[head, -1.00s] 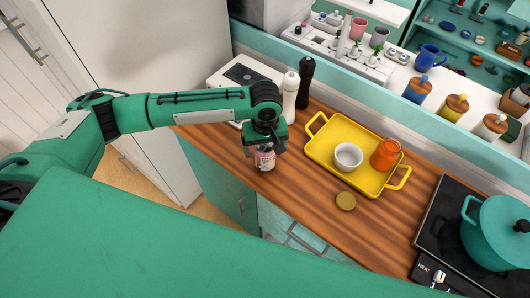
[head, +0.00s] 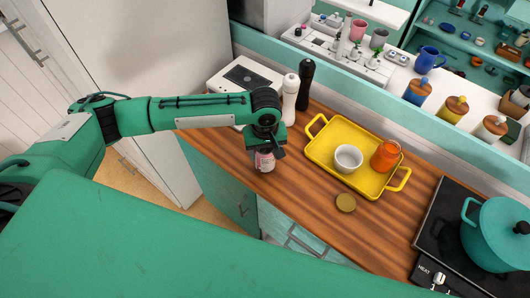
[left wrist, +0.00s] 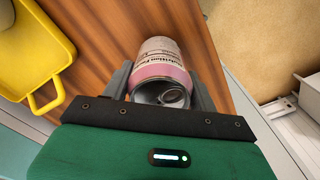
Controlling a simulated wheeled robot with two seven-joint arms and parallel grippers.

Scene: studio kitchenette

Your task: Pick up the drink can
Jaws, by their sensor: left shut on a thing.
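The drink can (head: 265,162) is pink and white and stands near the front edge of the wooden counter. In the left wrist view the can (left wrist: 162,68) shows its label and its top with the pull tab. My left gripper (head: 264,149) is above the can with its fingers down on both sides of it. In the left wrist view the fingers of my left gripper (left wrist: 161,92) are shut on the can. I cannot tell whether the can's base touches the counter. My right gripper is not in view.
A yellow tray (head: 322,154) right of the can holds a white bowl (head: 348,158) and an orange jar (head: 385,155). A round lid (head: 346,202) lies in front. White (head: 290,97) and black (head: 306,84) mills stand behind. A teal pot (head: 500,234) sits on the stove.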

